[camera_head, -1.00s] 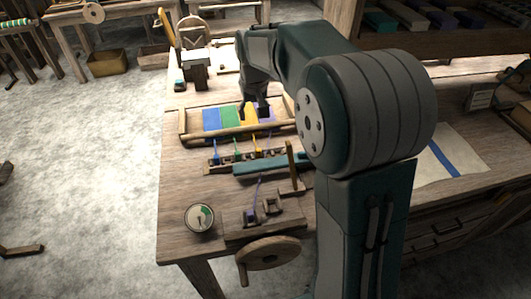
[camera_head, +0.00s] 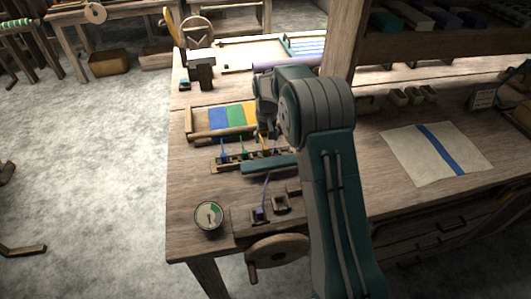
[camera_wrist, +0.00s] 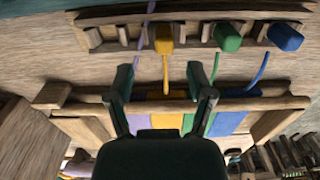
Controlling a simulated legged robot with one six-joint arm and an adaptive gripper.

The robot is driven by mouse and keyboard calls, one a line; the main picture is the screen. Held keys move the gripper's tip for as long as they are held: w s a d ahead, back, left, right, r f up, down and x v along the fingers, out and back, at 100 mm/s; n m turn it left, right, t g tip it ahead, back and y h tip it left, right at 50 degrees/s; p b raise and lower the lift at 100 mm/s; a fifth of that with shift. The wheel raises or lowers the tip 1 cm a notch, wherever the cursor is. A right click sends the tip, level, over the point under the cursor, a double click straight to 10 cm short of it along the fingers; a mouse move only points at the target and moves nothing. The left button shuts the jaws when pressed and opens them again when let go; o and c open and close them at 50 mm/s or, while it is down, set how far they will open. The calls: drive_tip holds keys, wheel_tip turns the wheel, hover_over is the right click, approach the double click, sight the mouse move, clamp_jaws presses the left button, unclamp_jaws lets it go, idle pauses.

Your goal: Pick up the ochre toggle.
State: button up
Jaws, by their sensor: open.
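The ochre toggle (camera_wrist: 164,38) is a small yellow block on a wooden rack, with an ochre cord running from it to the woven bands; in the head view the toggle (camera_head: 264,141) shows just below my gripper. My gripper (camera_wrist: 162,84) is open and empty, its two dark fingers spread wide. In the wrist view the toggle lies beyond the fingertips, roughly between their lines, and nothing touches it. In the head view the fingertips are partly hidden by my arm.
A green toggle (camera_wrist: 228,37) and a blue toggle (camera_wrist: 285,37) sit beside it on the same rack. A wooden bar (camera_wrist: 250,104) crosses the coloured bands close to the fingers. A teal bar (camera_head: 262,165) lies in front of the rack. A round gauge (camera_head: 208,216) stands front left.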

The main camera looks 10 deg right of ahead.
sight(265, 147)
drive_tip(key=f, duration=0.4)
drive_tip(key=shift+s+a, duration=0.2)
drive_tip(key=shift+a, duration=0.15)
drive_tip(key=shift+f, duration=0.5)
drive_tip(key=c, duration=0.8)
